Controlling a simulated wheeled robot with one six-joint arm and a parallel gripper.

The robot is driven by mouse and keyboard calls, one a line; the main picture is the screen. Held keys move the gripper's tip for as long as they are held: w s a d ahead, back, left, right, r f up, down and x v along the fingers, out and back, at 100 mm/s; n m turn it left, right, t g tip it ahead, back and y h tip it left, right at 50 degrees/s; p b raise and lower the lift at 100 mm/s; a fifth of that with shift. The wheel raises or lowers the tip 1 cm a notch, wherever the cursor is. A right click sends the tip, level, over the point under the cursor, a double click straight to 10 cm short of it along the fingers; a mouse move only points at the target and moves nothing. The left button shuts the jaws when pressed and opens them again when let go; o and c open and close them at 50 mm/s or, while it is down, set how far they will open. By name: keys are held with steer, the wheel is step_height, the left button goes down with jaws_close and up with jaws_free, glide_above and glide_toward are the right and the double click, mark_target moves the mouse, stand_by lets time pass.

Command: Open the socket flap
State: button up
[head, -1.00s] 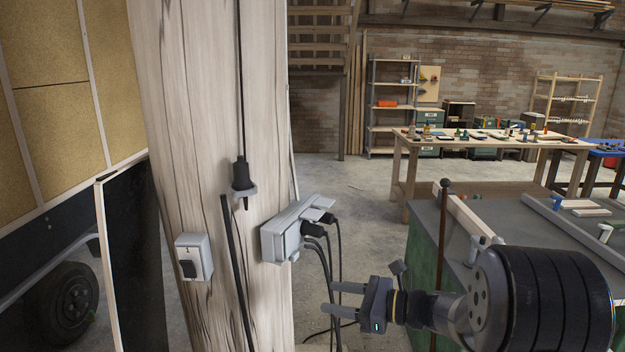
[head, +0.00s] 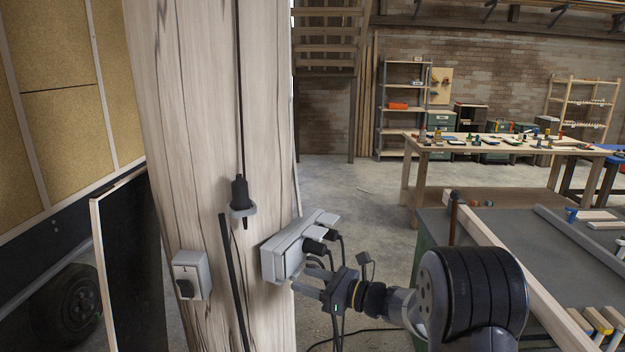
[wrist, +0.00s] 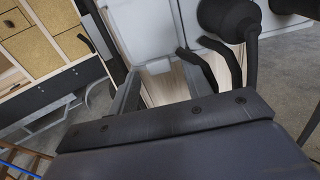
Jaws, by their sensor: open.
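A grey socket box (head: 285,256) is fixed low on the wooden post. Black plugs (head: 314,247) sit in its right part beneath raised flaps (head: 325,219). Its left part looks covered, but I cannot make out that flap's edge clearly. My gripper (head: 302,276) is open and empty, with its fingers just below and right of the box; I cannot tell whether they touch it. In the wrist view the pale box (wrist: 150,28) fills the top middle, with a black plug (wrist: 228,18) to its right.
Black cables (head: 341,290) hang below the plugs beside my gripper. The post (head: 185,120) carries a switch (head: 190,275) and a hanging black connector (head: 240,194). A grey-topped workbench (head: 500,245) stands close on the right.

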steer(key=s+d+r+g+h+p, duration=0.2)
steer(key=d+r+g+h+p, duration=0.1)
steer(key=r+h+p, duration=0.4)
steer(key=shift+d+r, duration=0.65)
steer(key=shift+r, duration=0.85)
steer(key=shift+s, duration=0.1)
steer(key=shift+s+g, duration=0.1)
steer(key=shift+g, duration=0.2)
